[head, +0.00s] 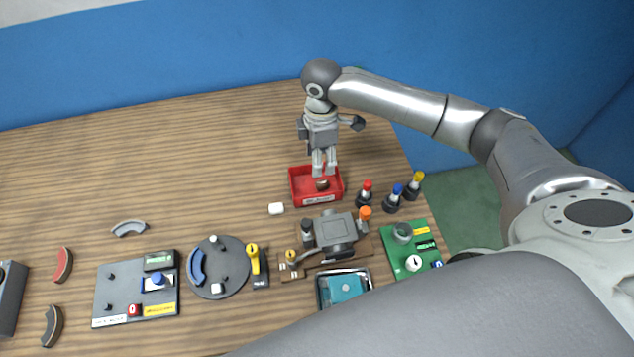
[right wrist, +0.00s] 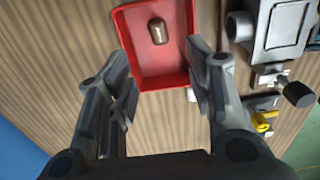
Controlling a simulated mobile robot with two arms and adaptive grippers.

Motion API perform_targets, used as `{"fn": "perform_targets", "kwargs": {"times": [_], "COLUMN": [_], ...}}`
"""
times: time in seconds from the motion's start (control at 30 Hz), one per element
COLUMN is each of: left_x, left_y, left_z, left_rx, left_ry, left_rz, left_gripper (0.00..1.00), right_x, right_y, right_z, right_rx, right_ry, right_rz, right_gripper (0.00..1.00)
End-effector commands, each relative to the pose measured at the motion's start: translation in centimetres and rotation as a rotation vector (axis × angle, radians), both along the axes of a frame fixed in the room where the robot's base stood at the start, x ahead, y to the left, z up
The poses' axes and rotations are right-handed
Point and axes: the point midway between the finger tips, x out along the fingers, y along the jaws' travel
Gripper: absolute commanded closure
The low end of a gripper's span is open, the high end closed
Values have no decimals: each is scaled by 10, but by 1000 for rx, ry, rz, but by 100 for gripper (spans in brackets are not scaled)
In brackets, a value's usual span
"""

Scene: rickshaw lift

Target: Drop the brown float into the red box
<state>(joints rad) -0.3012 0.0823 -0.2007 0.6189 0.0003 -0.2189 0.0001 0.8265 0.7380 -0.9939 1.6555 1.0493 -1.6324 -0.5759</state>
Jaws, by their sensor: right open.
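The red box (head: 297,183) stands on the wooden table, right of the middle in the head view. The brown float (head: 322,184) lies inside it; in the right wrist view the float (right wrist: 157,31) rests on the floor of the red box (right wrist: 161,70), apart from the fingers. My right gripper (head: 324,172) is above the box, pointing down. In the right wrist view its fingers (right wrist: 160,70) are spread wide with nothing between them. My left gripper is not in view.
A grey vise-like device (head: 335,231) is in front. Further left are a round grey plate (head: 217,267) and a panel (head: 125,291). The table's back left is clear.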

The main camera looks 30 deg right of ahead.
Motion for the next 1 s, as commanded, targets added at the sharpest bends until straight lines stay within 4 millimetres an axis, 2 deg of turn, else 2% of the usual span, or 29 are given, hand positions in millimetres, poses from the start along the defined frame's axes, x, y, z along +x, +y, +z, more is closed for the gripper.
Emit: {"fn": "perform_targets", "kwargs": {"times": [0.3,0.5,0.7,1.0], "left_x": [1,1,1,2], "left_y": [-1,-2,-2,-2], "left_z": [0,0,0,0], "left_rx": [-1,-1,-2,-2], "left_ry": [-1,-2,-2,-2], "left_rz": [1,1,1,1], "left_gripper": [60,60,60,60], "right_x": [1,1,1,0], "right_y": [0,0,0,0], "right_z": [66,98,110,111], "right_rx": [0,-1,0,0], "right_ry": [-4,-4,-2,-1], "right_rz": [0,-1,0,0], "right_gripper": [52,52,52,52]}}
